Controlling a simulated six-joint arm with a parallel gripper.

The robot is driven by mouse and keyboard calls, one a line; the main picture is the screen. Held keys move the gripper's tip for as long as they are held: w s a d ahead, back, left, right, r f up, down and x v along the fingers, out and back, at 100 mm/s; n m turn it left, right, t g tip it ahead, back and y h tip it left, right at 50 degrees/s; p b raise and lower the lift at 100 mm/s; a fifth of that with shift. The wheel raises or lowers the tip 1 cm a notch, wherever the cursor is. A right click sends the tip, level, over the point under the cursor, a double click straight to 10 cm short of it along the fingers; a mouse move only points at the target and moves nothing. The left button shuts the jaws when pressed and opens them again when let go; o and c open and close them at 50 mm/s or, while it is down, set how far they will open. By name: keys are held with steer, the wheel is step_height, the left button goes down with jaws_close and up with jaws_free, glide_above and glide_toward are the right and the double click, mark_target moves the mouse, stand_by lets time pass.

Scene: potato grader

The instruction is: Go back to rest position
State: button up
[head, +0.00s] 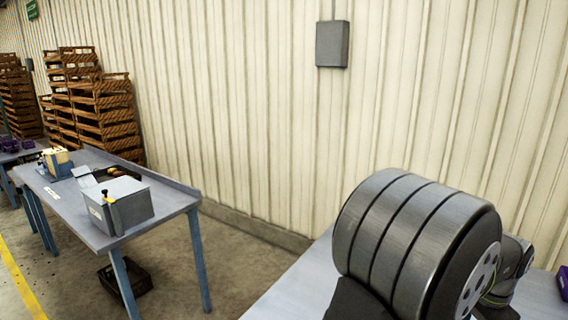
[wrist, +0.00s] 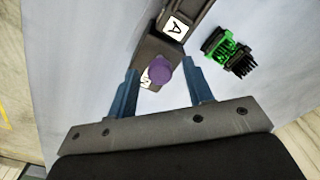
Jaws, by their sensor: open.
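My gripper (wrist: 163,88) shows in the wrist view with its two blue fingers spread apart. A purple round thing (wrist: 159,70) shows between the fingers, in front of a dark grey block or holder with white labels (wrist: 173,27), one marked "A". I cannot tell how far the purple thing is from the fingers; neither finger is visibly closed on it. In the head view the gripper is not visible; only a large grey ribbed part of my arm fills the lower right.
A green and black thing (wrist: 228,50) lies on the pale table (wrist: 75,60) right of the holder. In the head view, a blue-legged table (head: 160,205) carries a grey box (head: 128,205). Stacked wooden crates (head: 105,115) stand by the ribbed wall (head: 240,110). A dark crate (head: 128,275) sits on the floor.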

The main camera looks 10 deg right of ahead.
step_height(320, 180, up, 18)
step_height(320, 180, down, 19)
steer(key=shift+f, duration=0.15)
step_height(320, 180, up, 18)
steer(key=m, duration=0.9)
stand_by(1.0)
steer(key=shift+w+a, duration=0.1)
steer(key=shift+c, duration=0.5)
stand_by(0.8)
